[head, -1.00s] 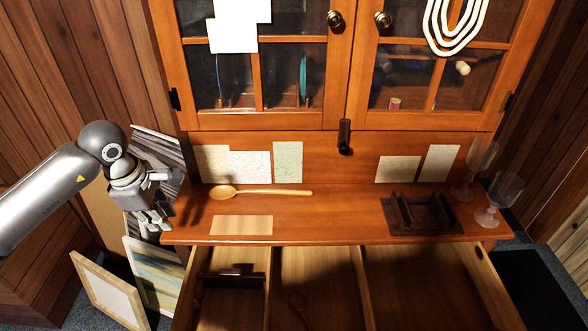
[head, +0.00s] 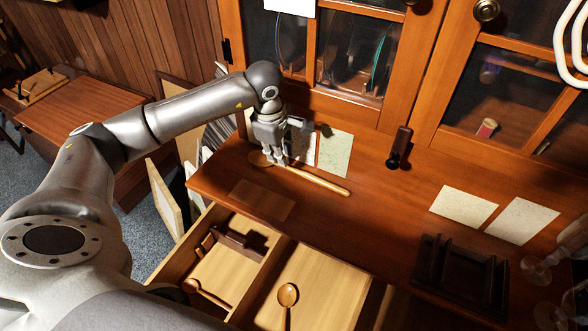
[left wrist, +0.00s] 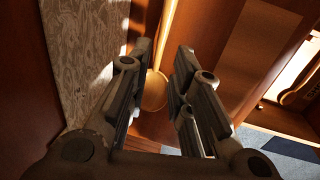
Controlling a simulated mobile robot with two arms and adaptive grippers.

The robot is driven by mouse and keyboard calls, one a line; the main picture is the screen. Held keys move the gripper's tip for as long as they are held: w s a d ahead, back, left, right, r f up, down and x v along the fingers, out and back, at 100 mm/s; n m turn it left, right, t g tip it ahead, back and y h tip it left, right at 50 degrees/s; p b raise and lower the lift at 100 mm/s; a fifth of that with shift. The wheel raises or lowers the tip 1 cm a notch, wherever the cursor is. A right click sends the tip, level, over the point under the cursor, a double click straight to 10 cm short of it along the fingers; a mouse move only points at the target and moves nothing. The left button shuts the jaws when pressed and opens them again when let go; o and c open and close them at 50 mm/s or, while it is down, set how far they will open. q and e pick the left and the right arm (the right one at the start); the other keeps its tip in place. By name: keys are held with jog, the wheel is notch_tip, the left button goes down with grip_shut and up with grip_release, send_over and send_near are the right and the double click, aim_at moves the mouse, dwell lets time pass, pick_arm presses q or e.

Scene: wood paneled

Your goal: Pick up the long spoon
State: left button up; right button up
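The long wooden spoon (head: 318,181) lies on the cabinet's counter, with its bowl to the left and its handle running right. My left gripper (head: 278,161) is over the bowl end, and hides part of the spoon where bowl and handle meet. In the left wrist view the spoon's bowl (left wrist: 154,92) shows between the two fingers of my left gripper (left wrist: 165,85), which are spread apart. I cannot tell whether a finger touches the spoon. My right gripper is out of view.
Below the counter, an open drawer (head: 262,285) holds shorter spoons (head: 288,295) and a dark wooden holder. A dark rack (head: 460,275) and glasses (head: 537,268) stand at right. Glass cabinet doors (head: 350,50) rise behind.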

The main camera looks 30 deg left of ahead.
aim_at(283, 168)
pick_arm(q)
jog(key=shift+w+d+f, duration=0.1)
jog(key=shift+f, duration=0.2)
jog(key=f, duration=0.3)
jog(key=f+p, duration=0.1)
jog(key=shift+w+f, duration=0.15)
jog(key=shift+w, duration=0.2)
jog(key=shift+w+f, duration=0.1)
jog(key=shift+f, duration=0.15)
grip_shut()
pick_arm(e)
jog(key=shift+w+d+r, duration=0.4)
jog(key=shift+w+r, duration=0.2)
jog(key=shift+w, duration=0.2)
